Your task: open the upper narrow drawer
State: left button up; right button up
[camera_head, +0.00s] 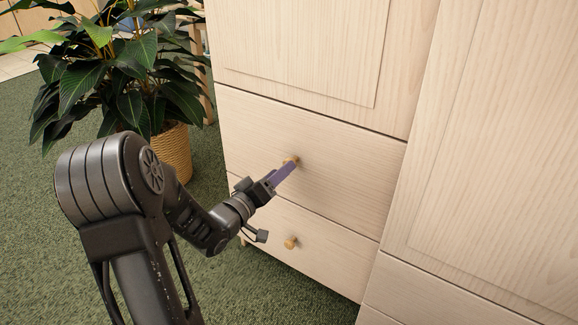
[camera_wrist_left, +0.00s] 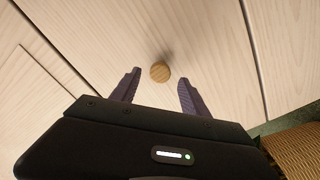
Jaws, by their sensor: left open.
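The upper narrow drawer (camera_head: 335,165) is a pale wood front, closed flush in the cabinet. Its round wooden knob (camera_head: 292,159) is partly covered by my gripper in the head view. My left gripper (camera_head: 288,168) reaches up to this knob. In the left wrist view the knob (camera_wrist_left: 160,72) sits midway between the two purple fingers of the open left gripper (camera_wrist_left: 158,82), slightly beyond their tips, with a gap on each side. My right gripper is in neither view.
A lower drawer (camera_head: 315,262) with its own knob (camera_head: 290,243) is below, also closed. A tall cabinet door (camera_head: 490,150) stands to the right. A leafy plant in a woven basket (camera_head: 172,153) stands at the left. Green carpet (camera_head: 265,300) lies in front.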

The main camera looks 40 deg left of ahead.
pick_arm(q)
jog(key=w+b, duration=0.1)
jog(key=w, duration=0.4)
jog(key=shift+s, duration=0.1)
grip_shut()
dwell(0.4)
dwell(0.9)
